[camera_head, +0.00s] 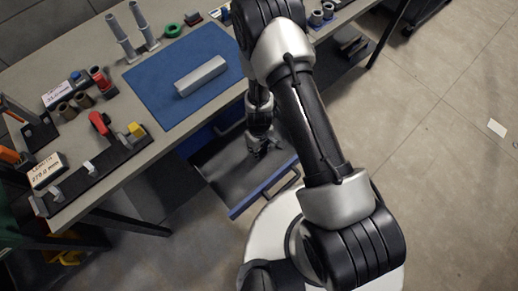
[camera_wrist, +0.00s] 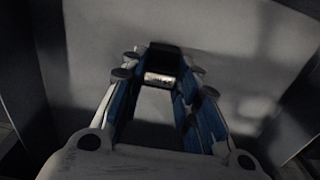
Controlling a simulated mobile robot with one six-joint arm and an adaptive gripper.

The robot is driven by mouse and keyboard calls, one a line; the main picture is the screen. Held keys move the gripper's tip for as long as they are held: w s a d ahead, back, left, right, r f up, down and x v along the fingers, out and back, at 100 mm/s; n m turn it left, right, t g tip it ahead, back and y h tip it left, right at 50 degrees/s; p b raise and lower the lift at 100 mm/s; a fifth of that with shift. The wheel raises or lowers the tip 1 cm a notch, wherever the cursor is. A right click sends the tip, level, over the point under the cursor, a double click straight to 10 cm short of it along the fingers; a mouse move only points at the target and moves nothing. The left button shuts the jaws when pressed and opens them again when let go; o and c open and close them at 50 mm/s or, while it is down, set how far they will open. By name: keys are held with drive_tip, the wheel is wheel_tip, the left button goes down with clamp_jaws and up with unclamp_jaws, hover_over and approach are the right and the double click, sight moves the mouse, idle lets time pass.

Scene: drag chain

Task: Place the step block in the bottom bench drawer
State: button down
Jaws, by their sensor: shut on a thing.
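The bench drawer (camera_head: 227,182) is pulled out below the bench, with a grey floor and a blue front edge. My gripper (camera_head: 261,148) reaches down into it. In the wrist view my gripper (camera_wrist: 160,84) is shut on a small block (camera_wrist: 160,78), dark on top with a bright metallic face, apparently the step block. The drawer floor (camera_wrist: 225,45) lies beneath it, with walls at both sides. I cannot tell whether the block touches the floor. In the head view the block is not clearly distinguishable at my gripper.
A blue mat (camera_head: 150,92) on the bench (camera_head: 185,25) bears a silver bar (camera_head: 201,77). A black rack (camera_head: 95,170) with red and yellow parts stands at the left. The bench edge lies close beside my arm. The drawer floor around my gripper looks clear.

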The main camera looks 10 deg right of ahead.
drive_tip(key=shift+r, duration=0.1)
drive_tip(key=c, duration=1.2)
unclamp_jaws()
drive_tip(key=shift+f, duration=0.2)
drive_tip(key=shift+r, duration=0.15)
wheel_tip(320, 180, up, 12)
drive_tip(key=p, duration=1.2)
drive_tip(key=shift+r, duration=0.1)
